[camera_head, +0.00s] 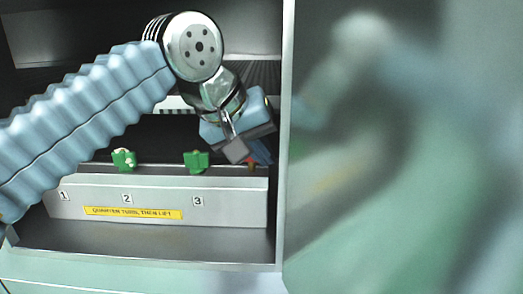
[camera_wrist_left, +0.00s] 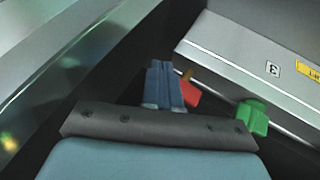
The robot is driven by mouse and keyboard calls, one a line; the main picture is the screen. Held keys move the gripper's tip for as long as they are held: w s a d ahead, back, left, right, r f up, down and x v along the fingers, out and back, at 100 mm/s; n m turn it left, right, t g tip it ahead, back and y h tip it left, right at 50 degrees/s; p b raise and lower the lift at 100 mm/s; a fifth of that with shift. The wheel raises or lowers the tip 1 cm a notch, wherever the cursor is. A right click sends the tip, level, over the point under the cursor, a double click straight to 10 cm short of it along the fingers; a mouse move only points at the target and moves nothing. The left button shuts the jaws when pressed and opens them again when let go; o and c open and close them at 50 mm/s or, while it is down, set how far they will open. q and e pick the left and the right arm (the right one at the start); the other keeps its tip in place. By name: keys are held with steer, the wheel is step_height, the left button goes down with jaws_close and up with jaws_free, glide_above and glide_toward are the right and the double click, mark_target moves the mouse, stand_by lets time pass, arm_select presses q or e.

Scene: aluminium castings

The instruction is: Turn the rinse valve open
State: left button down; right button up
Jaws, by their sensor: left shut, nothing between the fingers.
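A small red handle with an orange-brown stem (camera_head: 251,166), which appears to be the rinse valve, stands at the right end of the ledge. It is partly hidden by my left gripper (camera_head: 263,153). In the left wrist view the red handle (camera_wrist_left: 190,92) shows just right of the shut blue fingertips (camera_wrist_left: 163,82). The fingers hold nothing. I cannot tell whether they touch the handle. My right gripper is not in view.
Two green knobs stand on the ledge, one above number 2 (camera_head: 123,160) and one above number 3 (camera_head: 196,162). The grey numbered block (camera_head: 230,208) bears a yellow label (camera_head: 133,213) reading "quarter turn, then lift". A cabinet side post (camera_head: 284,130) stands close right of my gripper.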

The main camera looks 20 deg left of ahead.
arm_select(q)
steer(key=v, duration=1.4)
steer(key=shift+w+a, duration=0.25)
steer(key=shift+a, duration=0.1)
